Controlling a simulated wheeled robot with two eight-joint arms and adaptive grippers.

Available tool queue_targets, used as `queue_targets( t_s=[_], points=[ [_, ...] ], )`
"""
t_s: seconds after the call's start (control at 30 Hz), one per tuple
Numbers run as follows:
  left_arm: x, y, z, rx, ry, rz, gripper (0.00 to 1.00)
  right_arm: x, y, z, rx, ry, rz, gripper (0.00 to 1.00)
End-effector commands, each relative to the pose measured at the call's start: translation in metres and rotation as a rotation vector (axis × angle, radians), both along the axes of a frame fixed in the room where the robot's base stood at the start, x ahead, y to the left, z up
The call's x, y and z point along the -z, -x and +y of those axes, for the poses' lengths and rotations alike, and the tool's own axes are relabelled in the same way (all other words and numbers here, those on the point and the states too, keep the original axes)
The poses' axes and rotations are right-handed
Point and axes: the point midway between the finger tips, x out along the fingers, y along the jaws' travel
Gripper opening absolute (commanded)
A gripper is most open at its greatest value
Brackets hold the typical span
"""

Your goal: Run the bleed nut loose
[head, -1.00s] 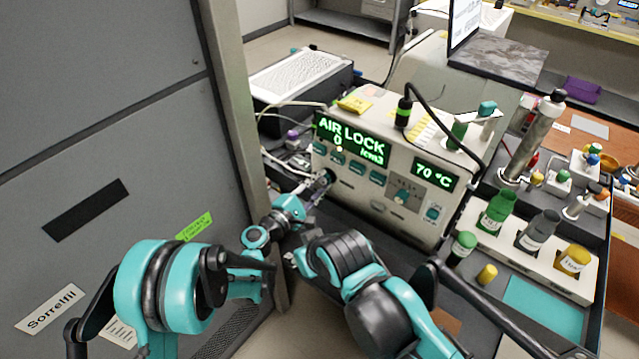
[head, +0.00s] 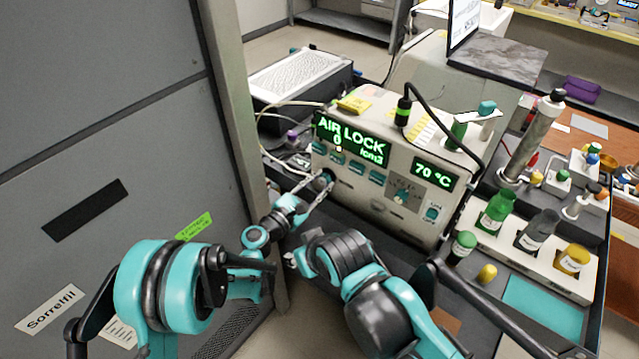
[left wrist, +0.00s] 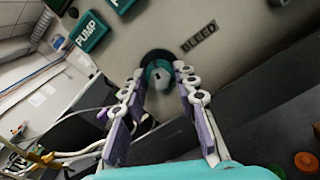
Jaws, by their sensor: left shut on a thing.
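The bleed nut (left wrist: 158,76) is a teal, round fitting with a pale centre, set in a dark ring on the front panel beside the BLEED label (left wrist: 198,39). My left gripper (left wrist: 158,70) is at the nut, with one fingertip on each side of it, shut on it. In the head view my left gripper (head: 324,185) reaches the lower left of the classifier's front (head: 375,205), and its fingers largely cover the nut. My right arm stands in front of the bench; its fingers do not show clearly.
The display (head: 345,137) reads AIR LOCK 0 /cm3, and another (head: 434,174) reads 70 °C. A PUMP button (left wrist: 90,32) is close to the nut. A bottle rack (head: 530,250) stands at right. A grey cabinet (head: 100,120) is close on the left.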

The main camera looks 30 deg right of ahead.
Motion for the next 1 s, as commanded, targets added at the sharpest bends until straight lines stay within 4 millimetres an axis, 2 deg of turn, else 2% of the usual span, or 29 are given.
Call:
queue_targets(
  t_s=[0.37, 0.4, 0.47, 0.5, 0.83, 1.0],
  points=[
    [-0.001, -0.001, -0.001, -0.001, 0.004, 0.006, 0.0, 0.0, 0.0, 0.0, 0.0, 0.0, 0.0, 0.4],
    [-0.001, -0.001, -0.001, -0.001, 0.004, 0.006, 0.31, 0.0, 0.0, 0.0, 0.0, 0.0, 0.0, 0.4],
    [-0.001, -0.001, -0.001, -0.001, 0.004, 0.005, 0.47, 0.0, 0.0, 0.0, 0.0, 0.0, 0.0, 0.4],
    [-0.001, -0.001, -0.001, -0.001, 0.004, 0.005, 0.5, 0.0, 0.0, 0.0, 0.0, 0.0, 0.0, 0.4],
    [0.0, 0.0, 0.003, -0.001, 0.002, 0.004, 0.5, 0.0, 0.0, 0.0, 0.0, 0.0, 0.0, 0.4],
    [0.0, 0.009, 0.025, -0.003, 0.002, 0.004, 0.5, 0.0, 0.0, 0.0, 0.0, 0.0, 0.0, 0.4]
  ],
)
